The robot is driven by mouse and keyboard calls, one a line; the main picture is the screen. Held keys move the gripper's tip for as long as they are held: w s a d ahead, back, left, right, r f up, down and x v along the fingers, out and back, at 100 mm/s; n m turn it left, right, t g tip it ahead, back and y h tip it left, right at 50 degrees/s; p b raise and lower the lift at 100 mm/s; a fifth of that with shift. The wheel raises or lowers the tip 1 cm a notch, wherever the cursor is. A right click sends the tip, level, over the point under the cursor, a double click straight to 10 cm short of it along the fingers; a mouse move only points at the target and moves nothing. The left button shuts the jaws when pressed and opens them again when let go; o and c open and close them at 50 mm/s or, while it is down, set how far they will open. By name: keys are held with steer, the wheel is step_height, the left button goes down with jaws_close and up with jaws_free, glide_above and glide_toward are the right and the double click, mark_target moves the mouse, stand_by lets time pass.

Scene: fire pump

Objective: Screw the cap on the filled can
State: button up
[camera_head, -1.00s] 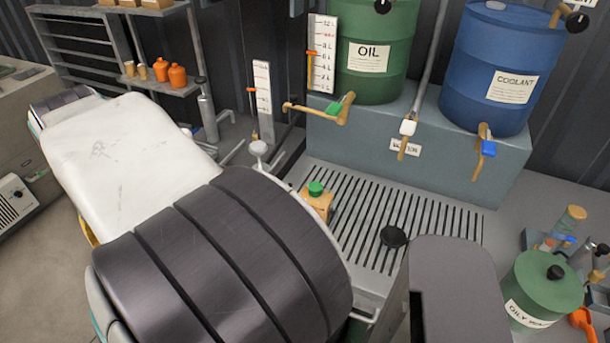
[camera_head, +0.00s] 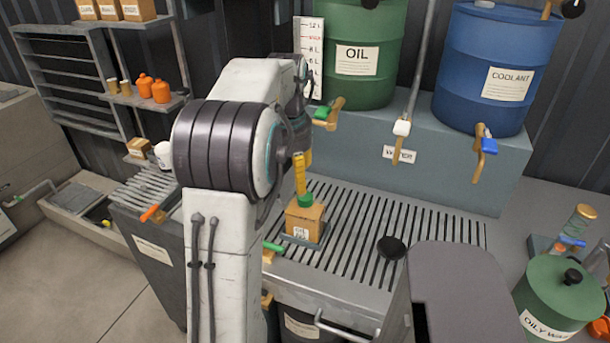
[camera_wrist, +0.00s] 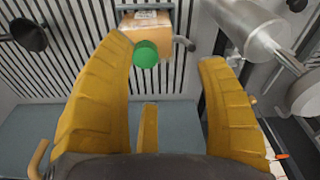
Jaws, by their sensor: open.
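The tan, box-shaped can (camera_head: 305,222) stands on the slatted grate (camera_head: 365,235), with a label on its front. A green cap (camera_head: 305,198) is at its top; I cannot tell how tightly it sits. In the wrist view, the can (camera_wrist: 148,22) is at the top and the green cap (camera_wrist: 146,54) shows in front of it. My gripper (camera_wrist: 166,54) is open, with its yellow fingers spread and the cap in the gap between them, nearer the left finger. In the head view, my gripper (camera_head: 301,172) is just above the cap, and my arm partly hides it.
An oil drum (camera_head: 358,60) and a coolant drum (camera_head: 500,70) with taps stand behind on a grey block (camera_head: 455,165). A black knob (camera_head: 390,248) is right of the can. A green oily-waste bin (camera_head: 558,295) is at the lower right.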

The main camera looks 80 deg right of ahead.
mark_target(305, 196)
steer(key=shift+s+d+f+m, duration=0.15)
steer(key=shift+s+d+f, duration=0.15)
steer(key=shift+s, duration=0.25)
steer(key=shift+s+d+f+m, duration=0.2)
steer(key=shift+s+d, duration=0.1)
steer(key=shift+s, duration=0.25)
steer(key=shift+s+f, duration=0.15)
steer(key=shift+f, duration=0.1)
steer(key=shift+d+f+b, duration=0.25)
steer(key=shift+f, duration=1.45)
steer(key=shift+d+f+b, duration=0.2)
steer(key=shift+f+b, duration=0.05)
steer(key=shift+f, duration=1.4)
steer(key=shift+o, duration=0.2)
steer(key=c, duration=1.2)
steer(key=o, duration=1.6)
steer(key=shift+c, duration=0.2)
steer(key=shift+r+p, duration=0.35)
steer(key=shift+r+p, duration=0.3)
steer(key=shift+r, duration=0.05)
steer(key=shift+r+p, duration=0.85)
steer(key=shift+r, duration=0.05)
